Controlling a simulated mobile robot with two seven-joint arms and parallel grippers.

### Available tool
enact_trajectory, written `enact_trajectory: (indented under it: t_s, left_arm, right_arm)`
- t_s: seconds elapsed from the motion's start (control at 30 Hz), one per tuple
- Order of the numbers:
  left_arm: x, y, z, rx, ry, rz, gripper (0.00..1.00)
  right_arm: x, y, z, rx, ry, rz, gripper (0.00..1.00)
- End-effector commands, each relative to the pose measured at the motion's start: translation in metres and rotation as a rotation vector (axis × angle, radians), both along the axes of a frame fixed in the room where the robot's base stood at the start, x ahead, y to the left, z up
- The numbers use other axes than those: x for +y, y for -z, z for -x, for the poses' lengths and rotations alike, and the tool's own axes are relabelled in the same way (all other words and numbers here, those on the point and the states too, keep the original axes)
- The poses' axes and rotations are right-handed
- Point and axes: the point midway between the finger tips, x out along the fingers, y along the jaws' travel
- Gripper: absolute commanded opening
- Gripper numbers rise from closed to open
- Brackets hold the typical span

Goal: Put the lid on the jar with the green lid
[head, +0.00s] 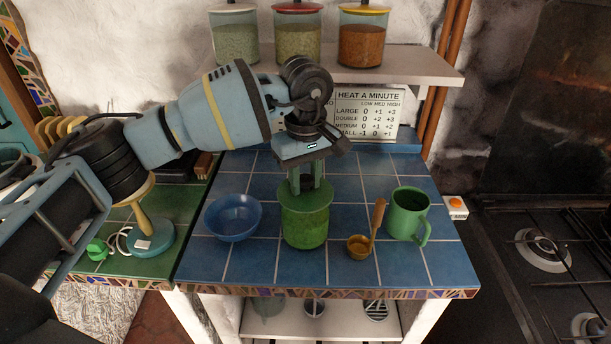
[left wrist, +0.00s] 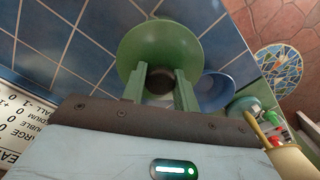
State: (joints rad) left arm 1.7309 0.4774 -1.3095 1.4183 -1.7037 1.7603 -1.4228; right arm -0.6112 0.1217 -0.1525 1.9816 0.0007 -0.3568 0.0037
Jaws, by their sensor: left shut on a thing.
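The green lid (head: 292,204) is at the mouth of a glass jar (head: 305,232) with green contents, in the middle of the blue tiles. It looks level and roughly centred over the jar; whether it is fully seated I cannot tell. My left gripper (head: 311,186) points down from above and is shut on the lid's knob. In the left wrist view the fingers (left wrist: 160,92) stand either side of the dark knob (left wrist: 159,80), and the lid (left wrist: 150,45) hides the jar. My right gripper is not in view.
A blue bowl (head: 233,218) stands left of the jar. A wooden-handled scoop (head: 359,246) and a green mug (head: 408,214) stand to the right. Several lidded jars (head: 298,38) are on the shelf (head: 420,66) behind. A stove (head: 545,250) is at the far right.

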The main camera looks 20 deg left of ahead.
Motion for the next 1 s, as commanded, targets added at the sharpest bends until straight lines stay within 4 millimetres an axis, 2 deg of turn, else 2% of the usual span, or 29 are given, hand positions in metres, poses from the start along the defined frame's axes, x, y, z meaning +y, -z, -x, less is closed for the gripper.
enact_trajectory:
  t_s: [0.77, 0.8, 1.0]
  left_arm:
    - [0.0004, 0.0013, -0.0001, -0.001, 0.000, 0.000, 0.02]
    - [0.0004, 0.0013, -0.0001, -0.001, 0.000, 0.000, 0.32]
    - [0.0004, 0.0013, -0.0001, -0.001, 0.000, 0.000, 0.55]
  right_arm:
    - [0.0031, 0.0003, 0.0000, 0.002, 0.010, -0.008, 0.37]
    - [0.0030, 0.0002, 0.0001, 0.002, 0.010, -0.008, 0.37]
    - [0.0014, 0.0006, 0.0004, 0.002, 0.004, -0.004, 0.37]
